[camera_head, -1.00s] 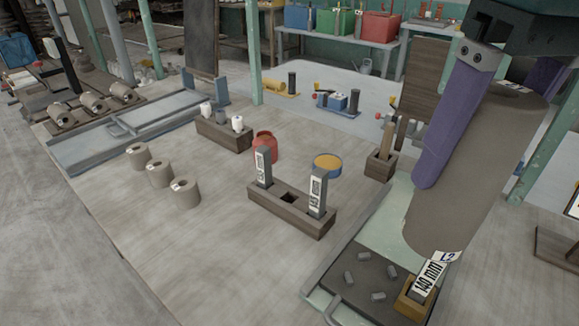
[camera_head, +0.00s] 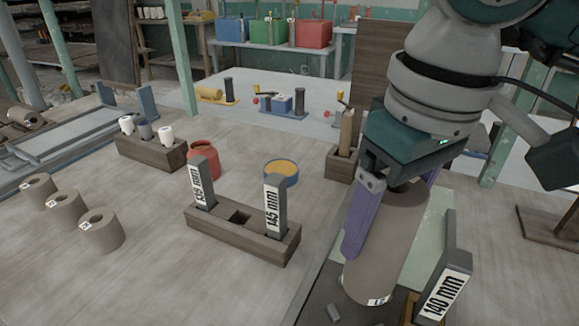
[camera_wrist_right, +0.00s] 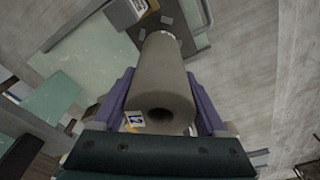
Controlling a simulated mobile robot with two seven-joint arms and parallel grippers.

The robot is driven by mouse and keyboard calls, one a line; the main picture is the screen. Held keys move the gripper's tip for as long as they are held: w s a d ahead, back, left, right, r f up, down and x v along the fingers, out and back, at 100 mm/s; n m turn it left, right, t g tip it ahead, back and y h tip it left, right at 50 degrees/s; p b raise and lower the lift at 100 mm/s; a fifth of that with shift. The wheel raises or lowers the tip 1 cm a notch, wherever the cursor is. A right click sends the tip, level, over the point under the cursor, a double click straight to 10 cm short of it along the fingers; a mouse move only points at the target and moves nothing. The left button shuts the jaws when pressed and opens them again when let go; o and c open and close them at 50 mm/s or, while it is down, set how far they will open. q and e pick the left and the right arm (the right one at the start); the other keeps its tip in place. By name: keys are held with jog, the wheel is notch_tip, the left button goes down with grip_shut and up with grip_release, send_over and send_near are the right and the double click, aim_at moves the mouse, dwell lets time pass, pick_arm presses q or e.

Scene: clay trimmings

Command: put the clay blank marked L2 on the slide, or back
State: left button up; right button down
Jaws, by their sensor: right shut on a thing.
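My right gripper (camera_head: 372,225) is shut on a grey-brown hollow clay blank (camera_head: 395,240), its purple fingers on either side. Which part is the slide is unclear. My left gripper is not in view.
A wooden holder (camera_head: 235,238) with 135 mm and 145 mm gauges stands left of the board. Behind it are a red jar (camera_head: 203,160) and a yellow-topped tin (camera_head: 281,175). Several clay blanks (camera_head: 100,232) stand at left. The table's front middle is clear.

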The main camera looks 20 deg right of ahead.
aim_at(372, 256)
notch_tip(372, 256, down, 5)
jog(key=b, duration=0.3)
jog(key=shift+f, duration=0.2)
jog(key=shift+w+r, duration=0.1)
grip_release()
